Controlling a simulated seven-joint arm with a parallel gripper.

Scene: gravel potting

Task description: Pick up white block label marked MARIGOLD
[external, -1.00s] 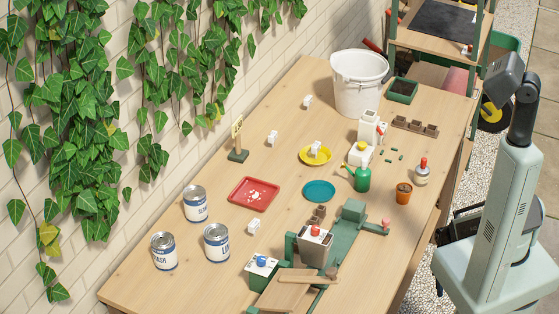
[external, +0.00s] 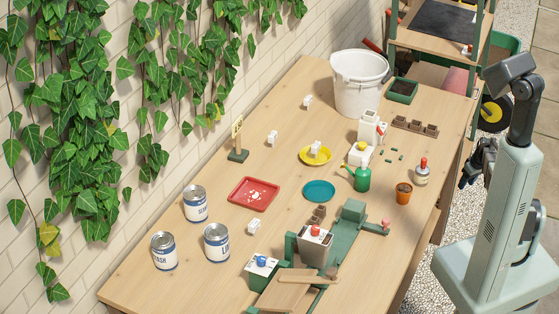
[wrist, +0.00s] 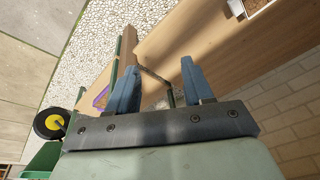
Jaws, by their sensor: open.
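Several small white blocks are on the table. One white block (external: 308,102) is near the bucket, one (external: 272,138) is by the wall side, one (external: 316,148) is on the yellow saucer (external: 303,158), and one (external: 254,227) is near the cans. Their markings are too small to read, so I cannot tell which is MARIGOLD. My gripper (external: 467,171) is beside the table's right edge, far from the blocks. In the wrist view my gripper (wrist: 157,78) is open with nothing between its blue fingers.
A white bucket (external: 358,88) stands at the far end. Several cans (external: 216,243), a red tray (external: 253,207), a teal saucer (external: 319,198), a green watering can (external: 362,180), a terracotta pot (external: 404,198) and a green press-like fixture (external: 345,238) occupy the table.

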